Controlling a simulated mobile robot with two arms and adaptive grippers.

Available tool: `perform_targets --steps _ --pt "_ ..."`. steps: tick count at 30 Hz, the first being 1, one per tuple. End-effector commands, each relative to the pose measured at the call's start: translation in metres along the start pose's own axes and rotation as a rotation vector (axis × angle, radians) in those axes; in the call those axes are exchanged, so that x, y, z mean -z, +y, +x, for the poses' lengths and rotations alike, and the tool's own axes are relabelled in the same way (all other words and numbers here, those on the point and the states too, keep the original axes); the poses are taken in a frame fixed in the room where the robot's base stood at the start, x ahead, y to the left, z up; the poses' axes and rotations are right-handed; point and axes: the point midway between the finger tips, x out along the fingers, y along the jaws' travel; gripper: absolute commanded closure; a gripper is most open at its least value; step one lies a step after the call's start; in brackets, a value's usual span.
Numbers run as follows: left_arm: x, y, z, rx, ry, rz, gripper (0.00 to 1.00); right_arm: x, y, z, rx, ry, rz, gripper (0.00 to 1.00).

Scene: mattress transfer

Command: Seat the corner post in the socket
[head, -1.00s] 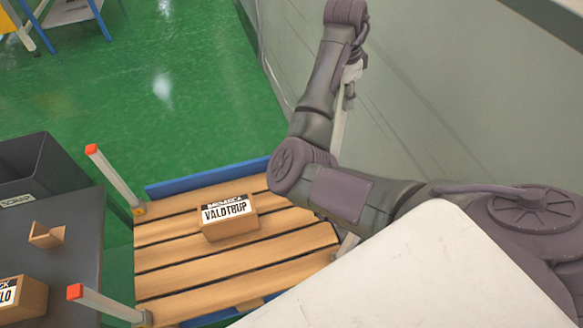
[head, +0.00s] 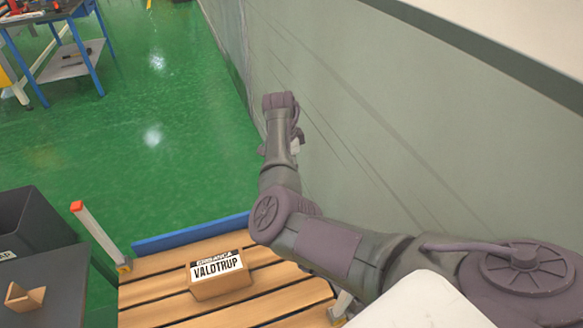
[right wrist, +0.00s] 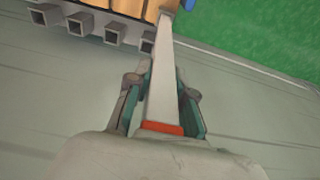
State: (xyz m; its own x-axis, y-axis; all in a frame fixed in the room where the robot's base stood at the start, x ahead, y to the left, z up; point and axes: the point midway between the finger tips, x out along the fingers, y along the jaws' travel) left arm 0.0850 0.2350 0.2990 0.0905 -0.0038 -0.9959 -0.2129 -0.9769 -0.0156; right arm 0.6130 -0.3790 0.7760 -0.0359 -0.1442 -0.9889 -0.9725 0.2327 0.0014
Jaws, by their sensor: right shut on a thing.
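My right gripper (right wrist: 160,92) is shut on a pale corner post (right wrist: 161,75) with an orange end cap. In the right wrist view the cap is nearest the camera. The post's far end reaches the pallet's edge near a blue strip; I cannot tell whether it is in a socket. In the head view my right arm hides that pallet corner and the held post. My left gripper is not in view.
The slatted wooden pallet (head: 155,290) carries a labelled carton (head: 219,276). A dark table (head: 45,292) and dark bin (head: 28,222) stand at left. A grey wall (head: 390,130) runs close along the right. Green floor (head: 150,165) is clear beyond the pallet.

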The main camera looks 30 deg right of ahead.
Motion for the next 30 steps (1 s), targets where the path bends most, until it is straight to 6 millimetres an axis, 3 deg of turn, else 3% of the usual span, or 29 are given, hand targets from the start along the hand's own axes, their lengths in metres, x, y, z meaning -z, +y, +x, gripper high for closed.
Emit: perform_targets --steps 11,12,17,26,30 --pt "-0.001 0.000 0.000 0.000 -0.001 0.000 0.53 0.000 -0.001 0.006 0.002 0.001 0.001 1.00" --pt "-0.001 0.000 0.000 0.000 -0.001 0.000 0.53 -0.001 0.000 0.007 0.002 0.001 0.001 0.76" --pt "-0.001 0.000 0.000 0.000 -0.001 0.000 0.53 -0.001 0.000 0.006 0.002 0.001 0.001 0.53" --pt "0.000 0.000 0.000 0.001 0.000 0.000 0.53 0.000 -0.001 0.005 0.002 0.000 0.001 0.53" --pt "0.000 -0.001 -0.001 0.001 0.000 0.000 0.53 0.000 -0.001 -0.009 0.005 0.001 0.001 0.53"
